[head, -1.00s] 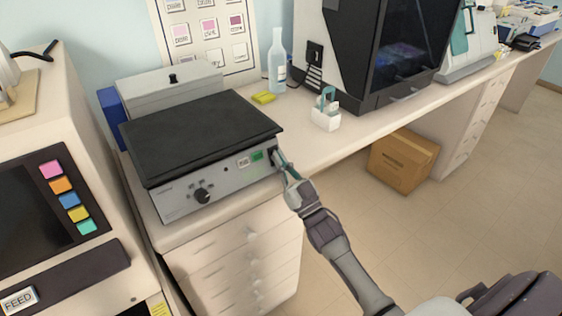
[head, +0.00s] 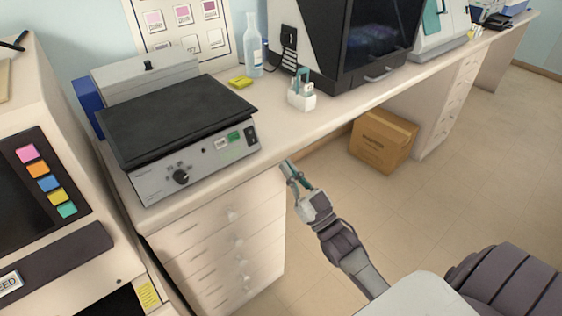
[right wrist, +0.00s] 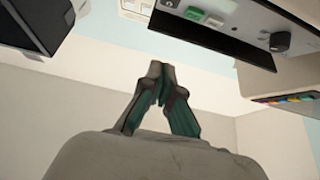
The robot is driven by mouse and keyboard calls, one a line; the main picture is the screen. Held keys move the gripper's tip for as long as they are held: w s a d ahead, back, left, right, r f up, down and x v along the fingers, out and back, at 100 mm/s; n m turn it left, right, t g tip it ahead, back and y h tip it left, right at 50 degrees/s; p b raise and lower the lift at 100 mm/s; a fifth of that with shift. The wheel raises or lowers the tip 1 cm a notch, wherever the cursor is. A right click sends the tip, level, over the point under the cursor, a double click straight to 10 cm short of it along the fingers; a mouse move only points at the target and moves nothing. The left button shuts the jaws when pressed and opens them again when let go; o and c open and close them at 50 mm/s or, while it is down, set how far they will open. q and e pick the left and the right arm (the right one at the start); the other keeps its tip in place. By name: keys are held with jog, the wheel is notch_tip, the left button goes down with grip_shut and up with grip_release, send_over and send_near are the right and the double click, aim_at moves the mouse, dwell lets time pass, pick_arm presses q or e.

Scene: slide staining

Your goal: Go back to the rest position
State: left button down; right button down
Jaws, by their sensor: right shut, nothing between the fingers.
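My right gripper (head: 287,168) is in front of the bench edge, just right of the drawers in the head view. It is shut and empty, and its fingertips meet in the right wrist view (right wrist: 160,75). It is apart from the hotplate (head: 180,115), a grey box with a black top, a black knob and a dark switch (head: 251,135) on its front. The hotplate's front shows in the right wrist view (right wrist: 225,30) too. My left gripper is in neither view.
The bench (head: 330,113) runs away to the right with a small white holder (head: 301,101), a bottle (head: 253,50) and a dark-fronted cabinet (head: 375,45). Drawers (head: 215,240) are below. A cardboard box (head: 383,141) stands on the floor. A machine with coloured buttons (head: 75,245) is at left. Open floor (head: 470,190) lies at right.

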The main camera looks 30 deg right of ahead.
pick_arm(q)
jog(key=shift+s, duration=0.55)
